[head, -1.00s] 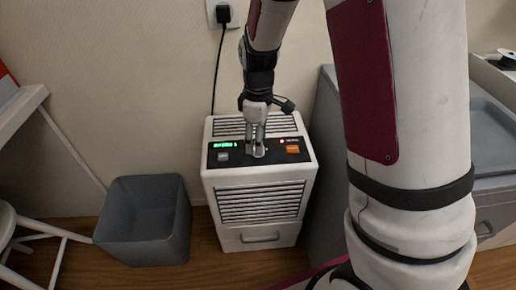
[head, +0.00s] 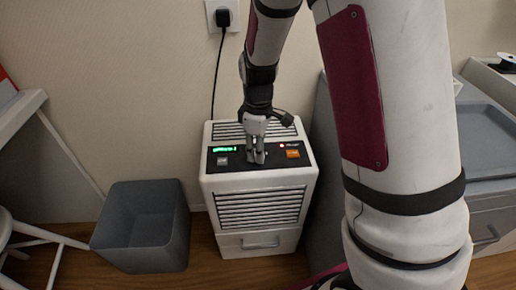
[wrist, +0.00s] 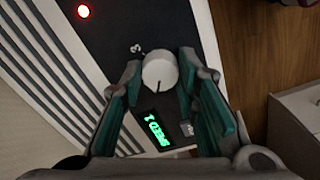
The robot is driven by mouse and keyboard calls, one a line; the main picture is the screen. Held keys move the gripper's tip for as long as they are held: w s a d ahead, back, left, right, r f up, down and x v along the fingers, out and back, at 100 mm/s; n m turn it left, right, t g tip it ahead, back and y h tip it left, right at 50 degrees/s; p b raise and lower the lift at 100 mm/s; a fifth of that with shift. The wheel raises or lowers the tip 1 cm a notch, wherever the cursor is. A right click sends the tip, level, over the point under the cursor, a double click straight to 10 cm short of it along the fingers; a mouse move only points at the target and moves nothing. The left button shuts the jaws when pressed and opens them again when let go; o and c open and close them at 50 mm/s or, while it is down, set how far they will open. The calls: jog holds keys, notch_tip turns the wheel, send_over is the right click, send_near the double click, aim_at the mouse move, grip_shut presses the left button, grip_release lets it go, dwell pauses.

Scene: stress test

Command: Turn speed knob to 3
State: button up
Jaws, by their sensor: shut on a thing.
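A white round speed knob (wrist: 160,72) with a dark pointer line sits on the black control panel (wrist: 108,22) of a white box-shaped appliance (head: 258,190). My gripper (wrist: 160,66) has one finger on each side of the knob and is shut on it. In the wrist view, the pointer line is at the knob's lower edge, and a "3" mark (wrist: 137,48) is at its upper left. A lit green display (wrist: 158,130) appears to read speed 1. In the head view my gripper (head: 257,156) hides the knob.
A red light (wrist: 83,11) and an orange button (head: 292,154) are on the panel. A grey open bin (head: 140,225) stands left of the appliance; grey furniture (head: 330,150) is close on its right. A black cord (head: 215,75) hangs from the wall plug.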

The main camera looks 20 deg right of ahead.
jog(key=m+p, duration=0.2)
jog(key=m, duration=0.1)
jog(key=shift+r, duration=0.1)
jog(key=m+p, duration=0.2)
jog(key=m, duration=0.1)
jog(key=shift+m, duration=0.3)
jog(key=m+p, duration=0.2)
jog(key=m, duration=0.1)
jog(key=shift+m, duration=0.3)
jog(key=m+p, duration=0.2)
jog(key=m, duration=0.1)
jog(key=shift+m, duration=0.4)
jog(key=m+p, duration=0.3)
jog(key=m, duration=0.2)
jog(key=shift+m+p, duration=1.2)
jog(key=shift+m, duration=1.2)
